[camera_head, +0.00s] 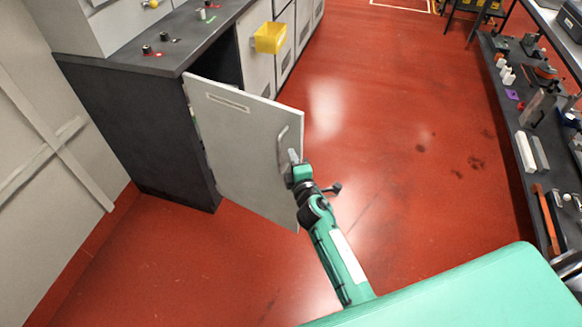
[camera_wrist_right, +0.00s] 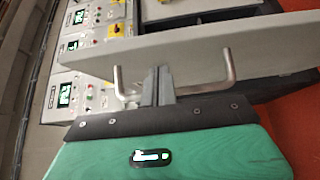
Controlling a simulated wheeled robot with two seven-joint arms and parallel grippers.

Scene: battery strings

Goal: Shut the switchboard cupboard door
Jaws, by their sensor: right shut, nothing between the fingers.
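The switchboard cupboard door (camera_head: 235,135) is a light grey panel hinged at its left edge to a dark cupboard (camera_head: 150,130). It stands open, swung out over the red floor. Its bar handle (camera_head: 281,146) is near the free edge. My right gripper (camera_head: 294,157) is shut and empty, at the door's outer face beside the lower part of the handle. In the right wrist view, the shut fingers (camera_wrist_right: 158,86) point at the door panel (camera_wrist_right: 190,50), between the two ends of the metal handle (camera_wrist_right: 231,68). I cannot tell whether they touch the door. My left gripper is not in view.
A yellow bin (camera_head: 270,37) hangs on the cabinet front behind the door. Small parts lie on the dark worktop (camera_head: 190,45). A dark shelf (camera_head: 515,130) with tools stands at the right. The red floor (camera_head: 400,150) between is clear.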

